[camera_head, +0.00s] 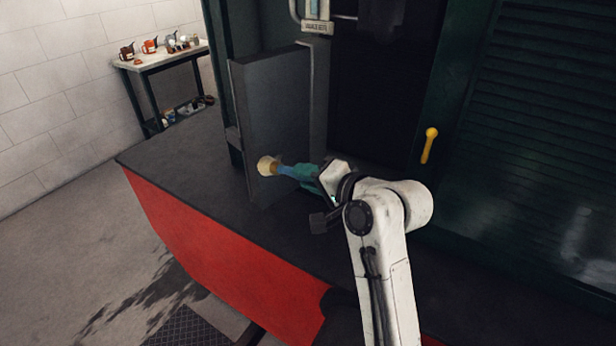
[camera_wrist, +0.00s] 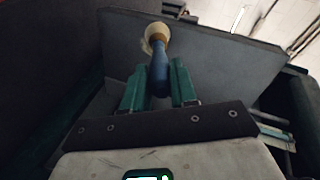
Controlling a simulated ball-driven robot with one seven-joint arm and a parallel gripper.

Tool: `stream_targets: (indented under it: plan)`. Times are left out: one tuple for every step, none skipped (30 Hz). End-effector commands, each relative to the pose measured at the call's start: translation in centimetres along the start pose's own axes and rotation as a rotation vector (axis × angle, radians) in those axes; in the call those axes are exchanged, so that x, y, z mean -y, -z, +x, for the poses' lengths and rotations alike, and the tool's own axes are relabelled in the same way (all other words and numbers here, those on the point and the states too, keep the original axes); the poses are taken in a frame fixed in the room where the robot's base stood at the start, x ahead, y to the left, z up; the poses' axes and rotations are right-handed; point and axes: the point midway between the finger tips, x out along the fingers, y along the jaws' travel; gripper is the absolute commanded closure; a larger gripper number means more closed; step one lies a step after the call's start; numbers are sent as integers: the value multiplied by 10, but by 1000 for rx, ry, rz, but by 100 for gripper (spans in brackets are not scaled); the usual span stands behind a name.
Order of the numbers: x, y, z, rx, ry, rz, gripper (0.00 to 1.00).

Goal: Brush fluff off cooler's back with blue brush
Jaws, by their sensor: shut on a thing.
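The blue brush (camera_head: 284,170) has a blue handle and a pale, cream-coloured bristle head. My gripper (camera_head: 307,173) is shut on its handle and holds it out to the left, roughly level, with the bristles at the face of the cooler (camera_head: 272,100). The cooler is a grey upright slab standing on the dark platform. In the wrist view the brush (camera_wrist: 159,68) points away between the two green fingers of my gripper (camera_wrist: 160,85), its head against or just before the grey panel (camera_wrist: 215,58). I cannot tell whether the bristles touch. No fluff can be made out clearly.
The dark platform (camera_head: 180,155) has a red front side. A yellow handle (camera_head: 429,146) is on the dark green wall at right, beside louvres (camera_head: 540,110). A workbench (camera_head: 165,58) with several small items stands at the far left. Floor at left is clear.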

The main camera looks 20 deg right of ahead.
Motion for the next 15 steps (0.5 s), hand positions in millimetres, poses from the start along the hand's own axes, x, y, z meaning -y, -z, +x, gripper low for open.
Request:
stream_targets:
  plan:
    - [-1, 5, 0, -2, 1, 1, 100]
    - [-2, 7, 0, -2, 1, 1, 100]
    - [-3, 10, 0, -2, 1, 1, 100]
    - [-4, 13, 0, -3, 0, 1, 100]
    - [-4, 15, 1, -3, 0, 2, 100]
    - [-5, 18, 1, -3, 0, 1, 100]
    - [-6, 20, 1, -2, 1, 1, 100]
    - [-6, 22, 1, -2, 1, 0, 100]
    - [-7, 24, 1, -1, 1, 0, 100]
    - [-7, 24, 1, -1, 1, 0, 100]
    - [-8, 24, 1, 0, 1, 0, 100]
    - [-8, 25, 1, 0, 0, 0, 100]
    - [-8, 26, 1, 0, 0, 0, 100]
    - [-8, 26, 1, 0, 0, 0, 100]
    - [-9, 28, 2, -1, 0, 1, 100]
